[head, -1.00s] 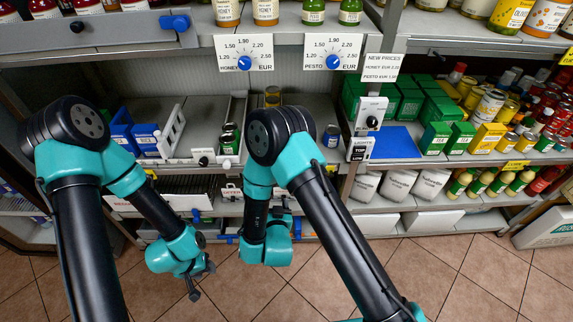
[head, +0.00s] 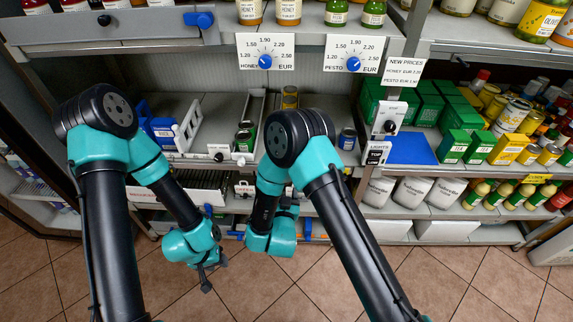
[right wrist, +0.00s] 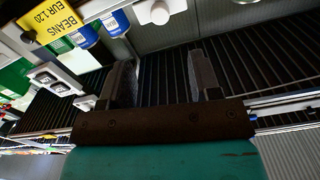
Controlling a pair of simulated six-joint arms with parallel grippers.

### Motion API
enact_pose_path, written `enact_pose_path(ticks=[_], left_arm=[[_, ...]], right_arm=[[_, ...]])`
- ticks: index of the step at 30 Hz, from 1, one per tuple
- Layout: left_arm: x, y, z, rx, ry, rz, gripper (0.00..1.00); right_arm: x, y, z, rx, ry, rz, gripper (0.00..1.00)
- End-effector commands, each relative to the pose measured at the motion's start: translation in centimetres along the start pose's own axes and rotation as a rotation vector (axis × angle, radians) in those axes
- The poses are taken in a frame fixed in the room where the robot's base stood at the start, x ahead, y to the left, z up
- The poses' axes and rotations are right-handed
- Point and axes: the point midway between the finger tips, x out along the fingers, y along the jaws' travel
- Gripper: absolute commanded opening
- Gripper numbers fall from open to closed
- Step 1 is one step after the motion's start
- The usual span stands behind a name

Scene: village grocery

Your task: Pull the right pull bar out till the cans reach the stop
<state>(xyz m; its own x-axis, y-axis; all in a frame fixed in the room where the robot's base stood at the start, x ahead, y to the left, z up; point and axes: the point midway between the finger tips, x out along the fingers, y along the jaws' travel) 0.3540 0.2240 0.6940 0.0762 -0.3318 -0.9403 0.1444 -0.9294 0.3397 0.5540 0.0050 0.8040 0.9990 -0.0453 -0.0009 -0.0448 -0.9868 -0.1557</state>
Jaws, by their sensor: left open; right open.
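Cans stand in lanes on the middle shelf. Green-labelled cans (head: 245,138) stand in the left lane, behind a white bar with a dark knob (head: 219,157). A blue can (head: 347,139) shows right of my right arm; the bar before it is hidden in the head view. The right wrist view shows blue cans (right wrist: 85,36) and a pale round knob (right wrist: 160,12) beyond the fingers. My right gripper (right wrist: 163,82) is open and empty, apart from the knob. My left gripper (head: 209,272) is open and empty, low in front of the shelves.
A yellow beans tag (right wrist: 58,26) hangs by the blue cans. A lights switch box (head: 388,120) and a blue mat (head: 411,149) are right of the lanes. White sacks (head: 411,192) stand on the lower shelf. The tiled floor (head: 470,285) is clear.

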Motion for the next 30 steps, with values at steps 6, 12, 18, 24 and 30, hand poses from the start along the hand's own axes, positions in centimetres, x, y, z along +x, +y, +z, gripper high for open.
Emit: enact_pose_path(ticks=[6,12,18,24,30], left_arm=[[0.0,0.0,0.0,0.0,0.0,0.0,0.43],[0.0,0.0,0.0,0.0,0.0,0.0,0.43],[0.0,0.0,0.0,0.0,0.0,0.0,0.43],[0.0,0.0,0.0,0.0,0.0,0.0,0.43],[0.0,0.0,0.0,0.0,0.0,0.0,0.43]], right_arm=[[3.9,0.0,-0.1,0.003,0.004,0.001,0.57],[7.3,0.1,-0.1,0.001,0.003,0.002,0.57],[10.6,0.1,-0.1,0.001,0.003,0.001,0.57],[12.7,0.0,-0.1,0.0,0.002,-0.001,0.57],[13.2,0.0,-0.1,-0.001,0.0,-0.002,0.57]])
